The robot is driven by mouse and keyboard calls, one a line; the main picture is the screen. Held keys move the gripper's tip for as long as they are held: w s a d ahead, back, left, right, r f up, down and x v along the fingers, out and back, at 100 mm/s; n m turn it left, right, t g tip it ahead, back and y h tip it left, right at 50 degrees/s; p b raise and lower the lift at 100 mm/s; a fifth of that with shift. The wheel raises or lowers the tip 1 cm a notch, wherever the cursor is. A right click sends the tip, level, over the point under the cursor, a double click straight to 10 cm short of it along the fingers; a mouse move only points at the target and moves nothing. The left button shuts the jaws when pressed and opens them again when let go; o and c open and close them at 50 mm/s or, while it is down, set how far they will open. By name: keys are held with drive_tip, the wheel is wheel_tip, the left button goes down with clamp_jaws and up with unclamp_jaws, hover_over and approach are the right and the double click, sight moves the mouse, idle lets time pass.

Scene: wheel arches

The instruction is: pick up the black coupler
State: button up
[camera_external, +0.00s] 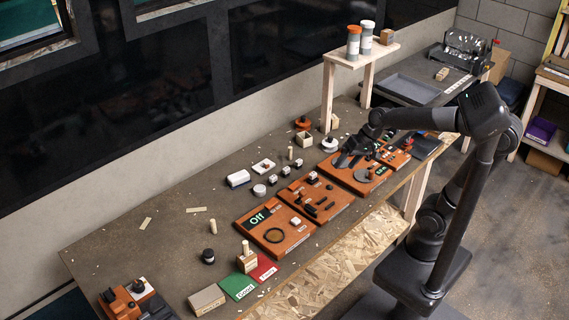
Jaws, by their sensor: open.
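I cannot tell for certain which piece is the black coupler. Several small black parts (317,208) lie on the middle orange board (332,215), and a black round piece (208,256) stands on the bench further left. My gripper (345,161) is over the bench, above or beside the orange board to the right of the middle one (380,184). Its fingers point down and left. It is open, and no held object shows between the fingers. The fingers and wrist hide part of that board.
The left orange board (272,236) reads "Off". Green (238,287) and red (263,268) cards lie near the front edge. White and grey small pieces stand behind the boards. A raised wooden shelf (361,53) holds bottles. The bench's left middle is mostly clear.

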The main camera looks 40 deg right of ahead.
drive_tip(key=w+a+f+m+g+y, duration=0.25)
drive_tip(key=w+a, duration=0.45)
drive_tip(key=a, duration=0.5)
drive_tip(key=m+y, duration=0.6)
drive_tip(key=m, duration=0.9)
approach(209, 256)
drive_tip(key=shift+w+d+f+n+t, duration=0.2)
drive_tip(key=shift+w+d+f, duration=0.1)
drive_tip(key=shift+d, duration=0.15)
drive_tip(key=shift+w+d+f+n+t, duration=0.15)
drive_tip(key=shift+w+d+f, duration=0.15)
drive_tip(key=shift+d, duration=0.2)
drive_tip(key=shift+a+f, duration=0.25)
drive_tip(key=shift+f, duration=0.05)
drive_tip(key=x, duration=0.5)
drive_tip(key=shift+w+a, duration=0.1)
drive_tip(key=shift+a, duration=0.05)
drive_tip(key=shift+x, duration=2.75)
drive_tip(key=shift+f, duration=0.1)
drive_tip(key=shift+c, duration=0.2)
